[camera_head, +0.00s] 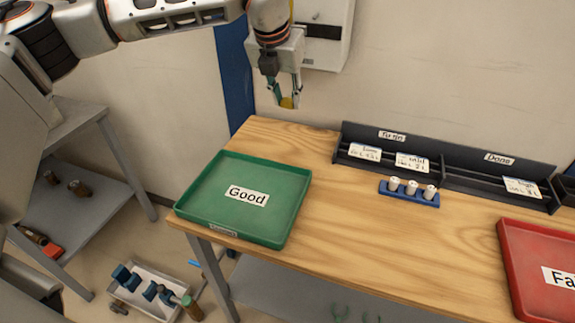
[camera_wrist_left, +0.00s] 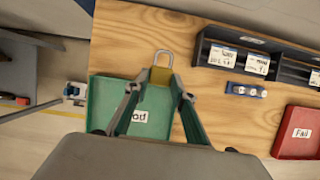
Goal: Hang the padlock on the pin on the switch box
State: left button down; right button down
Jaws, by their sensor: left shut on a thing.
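My left gripper (camera_head: 286,101) hangs down from the top of the head view, above and behind the table's back left corner. It is shut on the padlock (camera_head: 287,103), whose brass body shows between the fingertips. In the left wrist view the padlock (camera_wrist_left: 161,74) has its silver shackle pointing away from the gripper (camera_wrist_left: 160,84). The grey-white switch box (camera_head: 328,42) is on the wall behind and right of the gripper, partly covered by the arm and cut by the picture's top. I cannot make out its pin. My right gripper is not in view.
The wooden table (camera_head: 350,225) holds a green "Good" tray (camera_head: 293,215), a red tray (camera_head: 520,270), a black label rack (camera_head: 455,165) and a blue holder (camera_head: 410,196) with white pieces. A grey shelf (camera_head: 105,180) stands at left. The table's middle is clear.

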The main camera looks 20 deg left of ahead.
pick_arm(q)
jog(key=shift+w+r+n, duration=0.2)
jog(key=shift+r+n, duration=0.15)
jog(key=shift+n, duration=0.15)
notch_tip(320, 180, down, 20)
jog(key=shift+r, duration=0.15)
dwell(0.4)
jog(key=shift+f, duration=0.2)
jog(key=c, duration=1.7)
grip_release()
